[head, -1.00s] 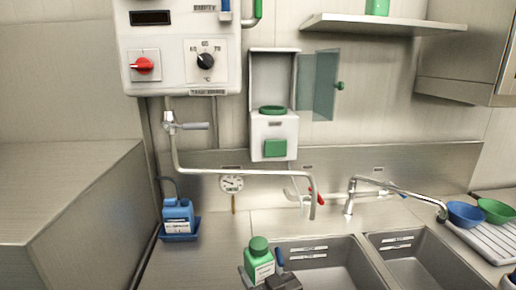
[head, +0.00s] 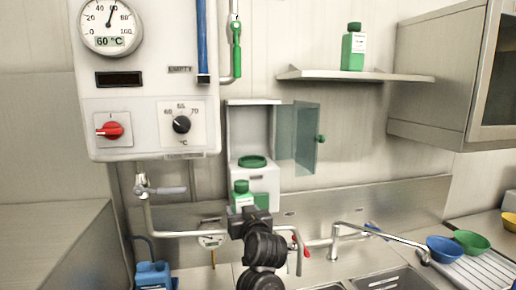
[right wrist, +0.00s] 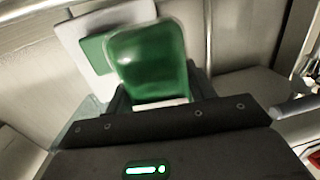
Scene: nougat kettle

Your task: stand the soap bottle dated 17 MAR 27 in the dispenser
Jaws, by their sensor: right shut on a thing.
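My right gripper (head: 249,214) is shut on a green soap bottle (head: 242,192) with a green cap and a white label. It holds the bottle roughly upright in front of the dispenser's lower part, and I cannot tell if they touch. The label's date is too small to read. The white dispenser (head: 265,184) hangs on the wall with its glass door (head: 297,135) open to the right and its upper compartment (head: 250,128) empty. In the right wrist view the bottle (right wrist: 150,55) fills the jaws, with the dispenser (right wrist: 74,28) behind it. My left gripper is not in view.
Another green bottle (head: 353,50) stands on the wall shelf (head: 350,75). A control box (head: 150,95) is on the left, with a pipe (head: 180,234) below it. A blue bottle (head: 153,275) stands lower left. A tap (head: 370,231) and bowls (head: 443,250) are at right.

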